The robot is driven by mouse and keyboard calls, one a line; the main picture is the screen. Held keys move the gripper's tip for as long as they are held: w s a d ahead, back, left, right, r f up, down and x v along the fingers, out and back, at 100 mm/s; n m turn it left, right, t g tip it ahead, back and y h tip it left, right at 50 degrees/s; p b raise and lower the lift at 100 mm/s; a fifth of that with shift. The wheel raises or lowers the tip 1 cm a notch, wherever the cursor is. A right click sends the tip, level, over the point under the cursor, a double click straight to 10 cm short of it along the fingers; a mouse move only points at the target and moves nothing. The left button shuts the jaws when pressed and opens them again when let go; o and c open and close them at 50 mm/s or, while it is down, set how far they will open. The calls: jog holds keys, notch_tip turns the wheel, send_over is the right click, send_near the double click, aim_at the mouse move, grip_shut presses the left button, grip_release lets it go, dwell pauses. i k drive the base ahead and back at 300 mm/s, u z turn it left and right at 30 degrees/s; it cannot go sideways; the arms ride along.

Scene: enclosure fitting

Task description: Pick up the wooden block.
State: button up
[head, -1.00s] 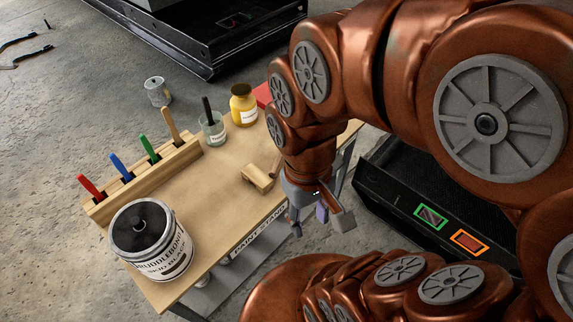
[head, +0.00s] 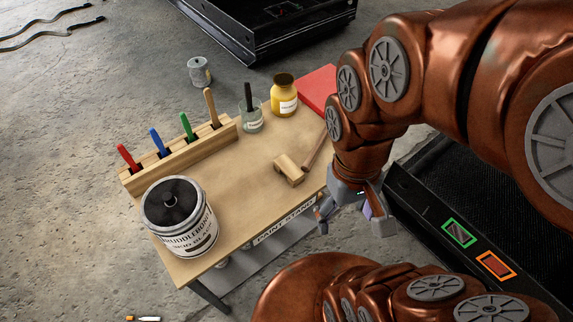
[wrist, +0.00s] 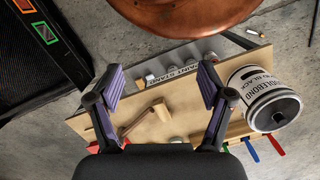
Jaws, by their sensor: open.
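A wooden mallet-like piece, a pale block head (head: 289,170) with a browner handle (head: 314,152), lies on the paint stand's top (head: 240,195) near its front edge. It also shows in the wrist view as the block head (wrist: 159,109), beyond and between the fingers. A long wooden rack (head: 185,160) stands at the back left of the stand and holds several coloured handles. I cannot tell which of these the wooden block is. My gripper (head: 352,217) is open and empty, right of the mallet, by the stand's front edge. It also shows in the wrist view (wrist: 161,82).
A black-and-white paint can (head: 180,215) stands at the stand's left end. A glass jar (head: 250,118), a yellow bottle (head: 284,95) and a red box (head: 318,88) stand towards the far end. A black case (head: 430,205) lies right of the stand.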

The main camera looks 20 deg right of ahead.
aim_at(295, 177)
jog(key=u, duration=0.7)
jog(key=k, duration=0.25)
jog(key=u, duration=0.65)
jog(key=i, duration=0.4)
jog(key=z, duration=1.7)
jog(key=k, duration=0.75)
jog(key=u, duration=1.15)
jog(key=i, duration=0.5)
jog(key=z, duration=0.05)
